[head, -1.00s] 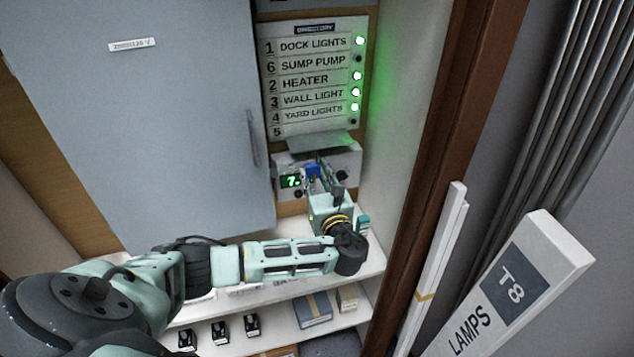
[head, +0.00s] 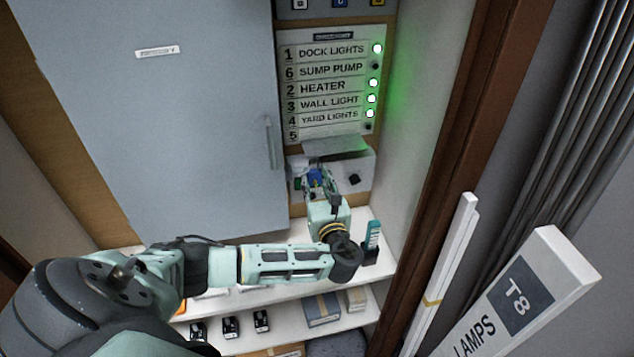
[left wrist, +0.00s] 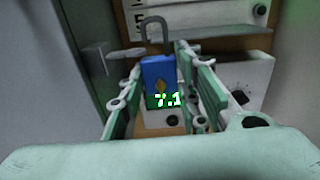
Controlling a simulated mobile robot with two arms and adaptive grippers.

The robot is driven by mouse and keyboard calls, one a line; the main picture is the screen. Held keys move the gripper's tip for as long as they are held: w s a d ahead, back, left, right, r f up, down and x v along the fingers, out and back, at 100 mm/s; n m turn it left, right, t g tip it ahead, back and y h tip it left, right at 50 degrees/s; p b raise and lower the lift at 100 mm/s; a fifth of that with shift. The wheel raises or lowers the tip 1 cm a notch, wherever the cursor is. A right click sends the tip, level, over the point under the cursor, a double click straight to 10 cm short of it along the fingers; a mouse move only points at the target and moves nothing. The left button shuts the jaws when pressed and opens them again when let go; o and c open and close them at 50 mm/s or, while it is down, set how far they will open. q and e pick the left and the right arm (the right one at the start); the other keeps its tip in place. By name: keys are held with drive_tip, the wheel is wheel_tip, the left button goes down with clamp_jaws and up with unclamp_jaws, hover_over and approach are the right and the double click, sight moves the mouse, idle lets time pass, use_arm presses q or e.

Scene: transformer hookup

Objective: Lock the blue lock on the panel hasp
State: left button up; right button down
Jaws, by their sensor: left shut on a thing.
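My left gripper (head: 318,182) is shut on the blue lock (head: 316,178), in front of the white box below the directory board. In the left wrist view the blue lock (left wrist: 158,75) sits upright between the two fingers, its grey shackle (left wrist: 154,22) standing up above the body. The shackle's left leg seems to end free above the body. A pale tab (left wrist: 97,52) shows left of the lock, apart from it in the picture; I cannot tell whether it is the panel hasp. My right gripper is not in view.
The grey panel door (head: 160,130) with its handle (head: 269,142) fills the left. The white box (head: 360,170) has a black knob. Green lamps light the directory board (head: 332,85). A teal item (head: 373,238) stands on the shelf. A lamp carton (head: 520,295) leans at the right.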

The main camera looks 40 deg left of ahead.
use_arm(q)
drive_tip(key=shift+p, duration=0.3)
drive_tip(key=shift+s+a+p, duration=0.2)
drive_tip(key=shift+p, duration=0.1)
idle(0.8)
drive_tip(key=shift+s+a, duration=0.2)
drive_tip(key=shift+s, duration=0.05)
drive_tip(key=shift+f+b, duration=0.55)
drive_tip(key=shift+f, duration=0.5)
idle(0.9)
drive_tip(key=o, duration=1.3)
